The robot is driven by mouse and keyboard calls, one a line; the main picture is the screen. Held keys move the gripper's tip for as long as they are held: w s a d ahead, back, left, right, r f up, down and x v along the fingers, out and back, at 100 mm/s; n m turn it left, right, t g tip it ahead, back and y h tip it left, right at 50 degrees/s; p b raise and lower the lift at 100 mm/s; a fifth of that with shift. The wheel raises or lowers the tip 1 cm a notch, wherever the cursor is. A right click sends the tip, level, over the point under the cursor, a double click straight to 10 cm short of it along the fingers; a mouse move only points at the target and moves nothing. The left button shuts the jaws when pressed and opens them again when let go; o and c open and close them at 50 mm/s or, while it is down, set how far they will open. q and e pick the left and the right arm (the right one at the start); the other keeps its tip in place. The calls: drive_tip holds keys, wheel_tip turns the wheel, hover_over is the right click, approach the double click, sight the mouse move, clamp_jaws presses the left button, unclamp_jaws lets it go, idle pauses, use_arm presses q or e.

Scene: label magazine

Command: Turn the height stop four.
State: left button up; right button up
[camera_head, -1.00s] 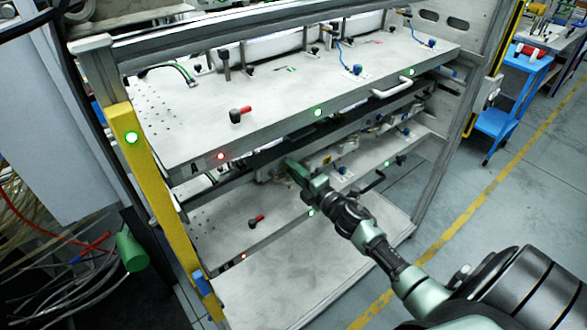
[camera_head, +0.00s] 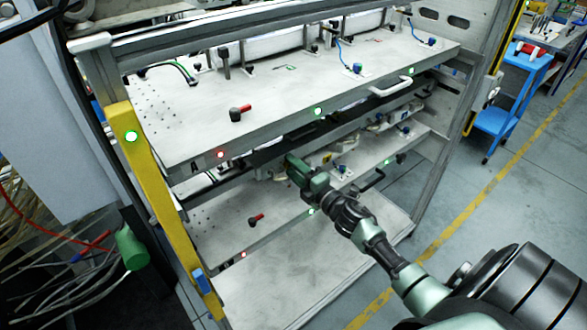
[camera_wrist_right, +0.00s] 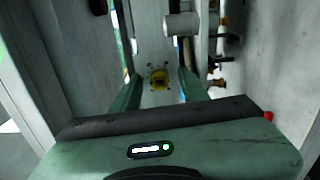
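My right gripper (camera_head: 290,160) reaches in between the upper shelf (camera_head: 270,115) and the lower shelf (camera_head: 222,224). In the right wrist view, its two green fingers (camera_wrist_right: 159,88) stand apart. I see no contact between the fingers and the yellow part. In the head view, the gripper and the upper shelf hide this part. My left gripper is not in view.
The upper shelf overhangs my right gripper closely. Its front edge carries a white handle (camera_head: 391,88). Red-and-black clamp levers stand on the upper (camera_head: 240,113) and lower (camera_head: 255,219) shelves. A yellow post (camera_head: 155,190) stands at left.

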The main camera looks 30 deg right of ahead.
drive_tip(key=shift+s, duration=0.1)
drive_tip(key=shift+s+f, duration=0.1)
drive_tip(key=shift+s, duration=0.25)
drive_tip(key=s+b, duration=0.1)
drive_tip(key=s, duration=0.6)
drive_tip(key=shift+d+b, duration=0.3)
drive_tip(key=shift+b, duration=0.1)
